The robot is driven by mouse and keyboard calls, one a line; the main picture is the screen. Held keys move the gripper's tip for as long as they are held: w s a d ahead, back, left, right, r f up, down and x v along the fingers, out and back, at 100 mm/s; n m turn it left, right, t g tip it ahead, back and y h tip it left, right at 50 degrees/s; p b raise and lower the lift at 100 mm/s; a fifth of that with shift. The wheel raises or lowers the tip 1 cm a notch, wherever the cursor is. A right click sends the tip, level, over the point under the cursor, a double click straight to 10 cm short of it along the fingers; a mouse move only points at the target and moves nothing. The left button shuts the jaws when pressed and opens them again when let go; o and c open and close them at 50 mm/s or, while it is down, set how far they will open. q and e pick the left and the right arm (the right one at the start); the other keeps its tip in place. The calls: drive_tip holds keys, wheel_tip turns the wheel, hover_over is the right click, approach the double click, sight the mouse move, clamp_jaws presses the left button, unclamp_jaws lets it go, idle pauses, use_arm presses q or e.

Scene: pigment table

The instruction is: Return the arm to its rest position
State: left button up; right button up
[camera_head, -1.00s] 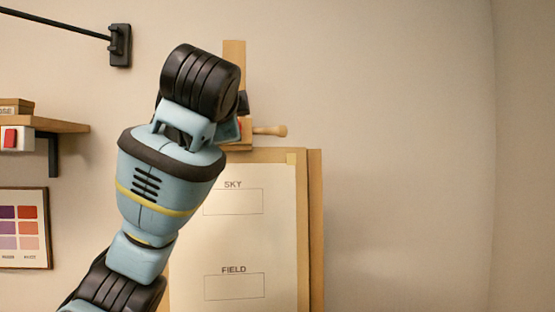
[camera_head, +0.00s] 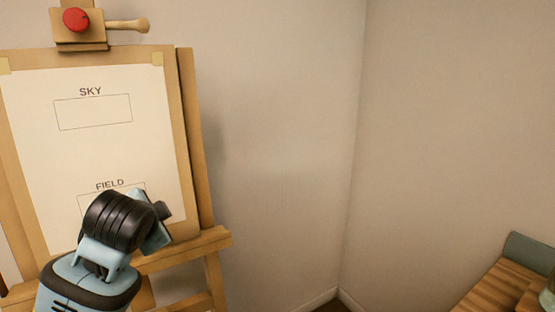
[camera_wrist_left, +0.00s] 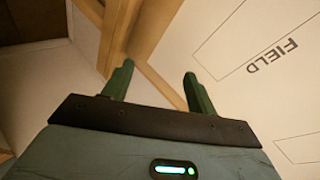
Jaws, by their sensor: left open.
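My left arm (camera_head: 95,270) rises from the bottom left in the head view, in front of the easel. Its black wrist joint covers part of the lower FIELD box on the paper sheet (camera_head: 45,130). The gripper's fingers cannot be made out there. In the left wrist view my left gripper (camera_wrist_left: 158,88) shows two green fingers spread apart, with nothing between them. Past the fingers are the easel's wood and the sheet (camera_wrist_left: 225,40) with its FIELD label. My right gripper is in no view.
The wooden easel (camera_head: 192,150) stands at the left, with a red knob (camera_head: 75,19) and a wooden peg on top. A bare wall corner is to its right. A slatted wooden piece (camera_head: 500,285) is at the bottom right. The space between is clear.

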use_arm(q)
drive_tip(key=s+d+f+n+g+h, duration=0.1)
drive_tip(key=s+f+n+g, duration=0.1)
drive_tip(key=s+f, duration=0.85)
drive_tip(key=s+d+f+n+g+h, duration=0.1)
drive_tip(key=s+f+g, duration=0.35)
drive_tip(key=f, duration=1.05)
drive_tip(key=s+f+n+g, duration=0.1)
drive_tip(key=s+f+n, duration=0.3)
drive_tip(key=s, duration=0.9)
drive_tip(key=s+f+n+g, duration=0.15)
drive_tip(key=s+f, duration=0.35)
drive_tip(key=s, duration=0.7)
drive_tip(key=w+d+f+t+h, duration=0.2)
drive_tip(key=w+f+t, duration=0.4)
drive_tip(key=f, duration=0.4)
drive_tip(key=shift+w+d+m+t, duration=0.2)
drive_tip(key=shift+m+t, duration=0.15)
drive_tip(key=shift+t, duration=0.35)
